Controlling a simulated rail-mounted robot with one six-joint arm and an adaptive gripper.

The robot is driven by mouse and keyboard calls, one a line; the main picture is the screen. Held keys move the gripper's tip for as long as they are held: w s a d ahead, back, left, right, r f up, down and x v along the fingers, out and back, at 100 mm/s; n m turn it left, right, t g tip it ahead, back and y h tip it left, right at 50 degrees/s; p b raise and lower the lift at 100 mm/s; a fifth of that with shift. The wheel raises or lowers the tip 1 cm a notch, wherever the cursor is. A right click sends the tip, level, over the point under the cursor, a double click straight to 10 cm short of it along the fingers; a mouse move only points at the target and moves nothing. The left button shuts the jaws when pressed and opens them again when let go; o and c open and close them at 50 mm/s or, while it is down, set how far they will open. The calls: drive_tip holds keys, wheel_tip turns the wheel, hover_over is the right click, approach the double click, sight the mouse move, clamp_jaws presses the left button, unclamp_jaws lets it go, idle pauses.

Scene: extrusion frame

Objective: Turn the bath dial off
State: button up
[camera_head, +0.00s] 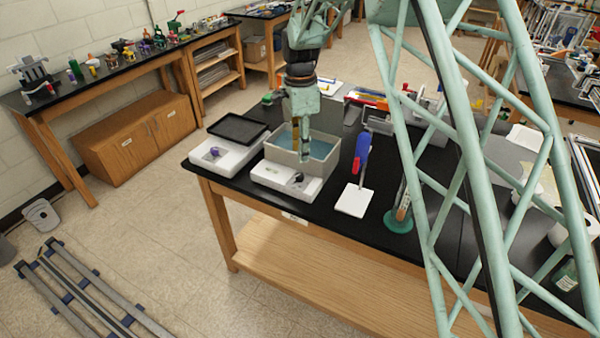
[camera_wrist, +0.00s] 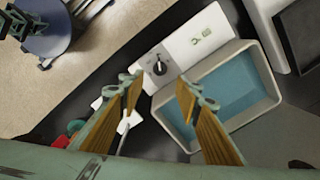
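The water bath (camera_head: 330,172) is a white box with an open basin of blue water, on the black bench. Its front panel (camera_head: 268,176) carries a round black dial (camera_head: 298,178). In the wrist view the dial (camera_wrist: 160,65) sits on the white panel (camera_wrist: 187,40) beside the basin and bears a thin pale mark; its setting is too small to read. My gripper (camera_head: 305,158) points down over the bath, near the dial. In the wrist view my gripper (camera_wrist: 159,82) is open and empty, with the dial showing between and beyond its fingertips. I see no contact.
A similar white unit with a purple knob (camera_head: 214,152) and a black lid (camera_head: 238,129) stands left of the bath. A stand with a blue and red tool (camera_head: 361,150) and a green-based stand (camera_head: 399,220) are to its right. The bench's front edge lies close by.

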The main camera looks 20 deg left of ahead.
sight(300, 174)
wheel_tip(300, 174, down, 10)
drive_tip(key=shift+f, duration=0.1)
idle(0.4)
drive_tip(key=c, duration=0.9)
drive_tip(key=shift+o, duration=0.2)
